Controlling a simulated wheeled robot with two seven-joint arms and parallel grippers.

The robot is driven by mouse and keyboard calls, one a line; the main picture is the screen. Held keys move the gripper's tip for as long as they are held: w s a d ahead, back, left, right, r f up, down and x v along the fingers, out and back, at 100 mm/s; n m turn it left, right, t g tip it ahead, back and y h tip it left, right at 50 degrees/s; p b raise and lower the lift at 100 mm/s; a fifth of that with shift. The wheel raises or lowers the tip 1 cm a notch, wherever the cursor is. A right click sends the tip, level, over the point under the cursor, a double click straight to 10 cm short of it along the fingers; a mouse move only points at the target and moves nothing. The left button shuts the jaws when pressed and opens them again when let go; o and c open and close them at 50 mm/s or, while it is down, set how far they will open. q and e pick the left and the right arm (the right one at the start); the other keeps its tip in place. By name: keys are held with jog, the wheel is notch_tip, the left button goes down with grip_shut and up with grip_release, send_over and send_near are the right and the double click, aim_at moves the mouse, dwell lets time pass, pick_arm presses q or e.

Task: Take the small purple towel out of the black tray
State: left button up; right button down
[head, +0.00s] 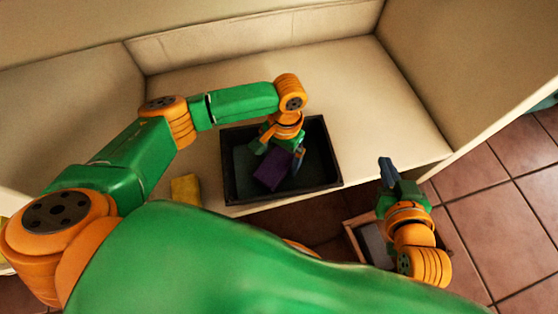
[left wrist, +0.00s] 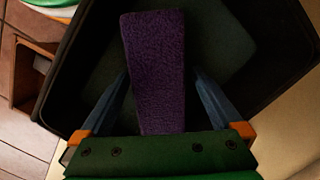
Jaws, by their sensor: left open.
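My left gripper (head: 297,160) reaches down into the tray at the towel. In the left wrist view the towel (left wrist: 155,70) lies between the two spread blue fingers of my left gripper (left wrist: 160,95); narrow gaps show beside it. A dark green flat item (left wrist: 217,45) lies under or behind the towel. My right gripper (head: 388,168) is at the right, outside the tray, and its finger spacing is unclear.
A yellow sponge-like block (head: 186,190) sits on the ledge left of the tray. A wooden-framed box (head: 352,238) is below the ledge, partly behind my right arm. The ledge behind and right of the tray is clear. Tall pale walls stand at both sides.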

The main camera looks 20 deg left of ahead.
pick_arm(q)
jog(key=c, duration=1.6)
